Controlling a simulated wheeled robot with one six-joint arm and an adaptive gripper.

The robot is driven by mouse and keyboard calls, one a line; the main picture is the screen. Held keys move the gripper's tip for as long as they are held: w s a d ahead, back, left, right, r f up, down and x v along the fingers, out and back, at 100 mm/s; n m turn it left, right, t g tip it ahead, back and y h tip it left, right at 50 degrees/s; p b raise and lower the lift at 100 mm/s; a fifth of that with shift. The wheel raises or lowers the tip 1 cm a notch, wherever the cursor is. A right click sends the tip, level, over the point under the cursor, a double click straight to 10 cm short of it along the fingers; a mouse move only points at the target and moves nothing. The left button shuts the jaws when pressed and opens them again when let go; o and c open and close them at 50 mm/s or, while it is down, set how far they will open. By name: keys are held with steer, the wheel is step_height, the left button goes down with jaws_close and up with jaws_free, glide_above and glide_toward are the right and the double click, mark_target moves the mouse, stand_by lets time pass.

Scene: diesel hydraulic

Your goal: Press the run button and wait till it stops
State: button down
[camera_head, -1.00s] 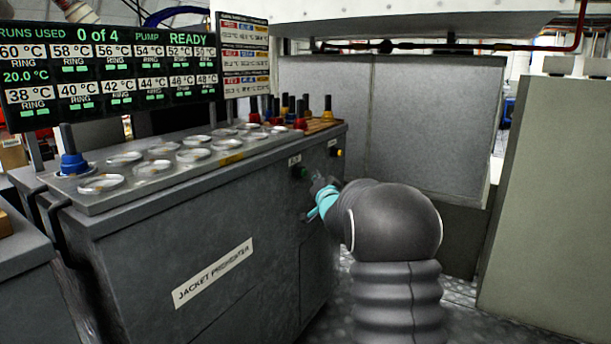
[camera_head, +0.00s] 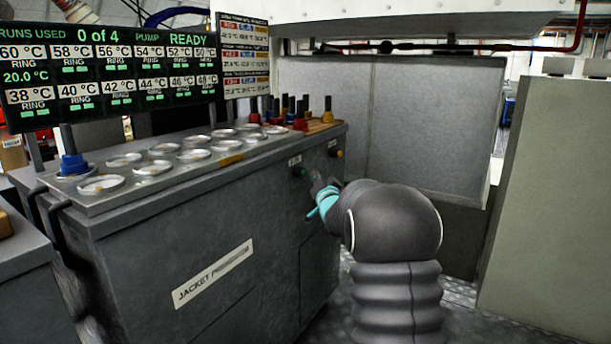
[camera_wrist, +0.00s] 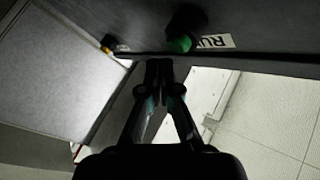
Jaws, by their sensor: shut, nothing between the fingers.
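The green run button (camera_head: 300,172) is on the upper front face of the grey jacket preheater cabinet (camera_head: 150,270), near its right end. In the wrist view the green button (camera_wrist: 180,44) sits beside a white label (camera_wrist: 215,41) whose visible letters read "RU". My gripper (camera_head: 316,180) is shut and empty, close to the button; in the wrist view its fingertips (camera_wrist: 159,66) lie just below the button in the picture. A small gap shows between them. The display (camera_head: 108,65) reads "RUNS USED 0 of 4" and "PUMP READY".
A yellow button (camera_head: 338,154) is to the right on the same face. The cabinet top holds a tray with several round wells (camera_head: 101,184), a blue plug (camera_head: 73,164) and several coloured plugs at the back. A grey-green box (camera_head: 550,200) stands right of my arm.

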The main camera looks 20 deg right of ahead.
steer(key=shift+w, duration=0.1)
steer(key=shift+w+a+b, duration=0.25)
steer(key=shift+w+b, duration=0.05)
steer(key=shift+w+a, duration=0.35)
steer(key=shift+w, duration=0.1)
stand_by(1.2)
stand_by(0.4)
steer(key=shift+s+d+b, duration=0.6)
steer(key=shift+s, duration=0.2)
steer(key=s+d, duration=0.1)
steer(key=s, duration=0.1)
steer(key=s+d+b, duration=0.1)
steer(key=s+d, duration=0.1)
stand_by(0.3)
stand_by(2.0)
